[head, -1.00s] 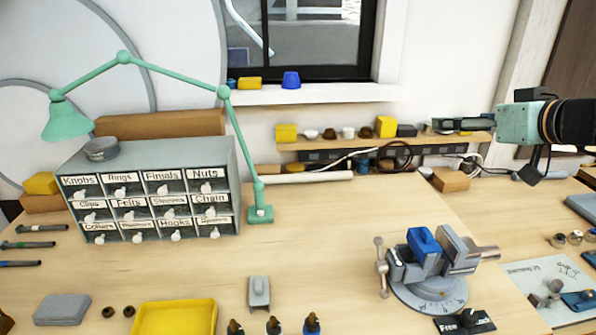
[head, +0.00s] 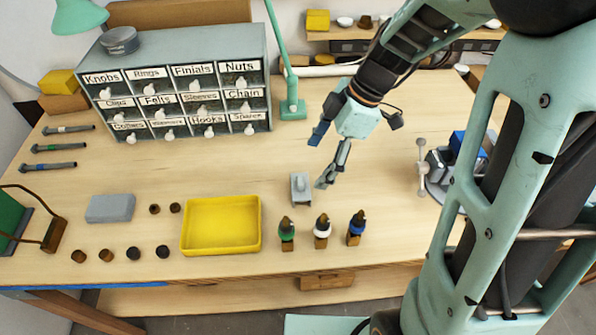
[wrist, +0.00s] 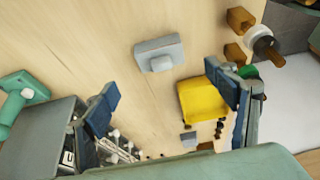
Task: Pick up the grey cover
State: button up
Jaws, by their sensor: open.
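The grey cover (head: 300,188), a small block-like piece with a raised part on top, lies on the bench between the drawer cabinet and three small bottles. In the wrist view it shows whole as a grey piece (wrist: 158,52) with a small round bump, ahead of and between the fingers. My gripper (head: 322,158) is above the bench, just up and right of the cover in the head view. Its blue-tipped fingers (wrist: 162,78) are spread apart with nothing between them, and they do not touch the cover.
A yellow tray (head: 186,246) lies left of the cover, with a flat grey block (head: 110,208) farther left. Bottles with green, white and blue bands (head: 321,231) stand near the front edge. The labelled drawer cabinet (head: 270,118) and green lamp base (head: 292,110) stand behind. A vise (head: 436,172) is at right.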

aim_at(303, 180)
jog(key=x, duration=0.4)
jog(key=shift+a+p+x, duration=0.2)
jog(key=shift+p+x, duration=0.6)
jog(key=shift+x, duration=1.85)
jog(key=shift+r, duration=0.1)
jog(key=shift+c, duration=0.4)
jog(key=c, duration=1.2)
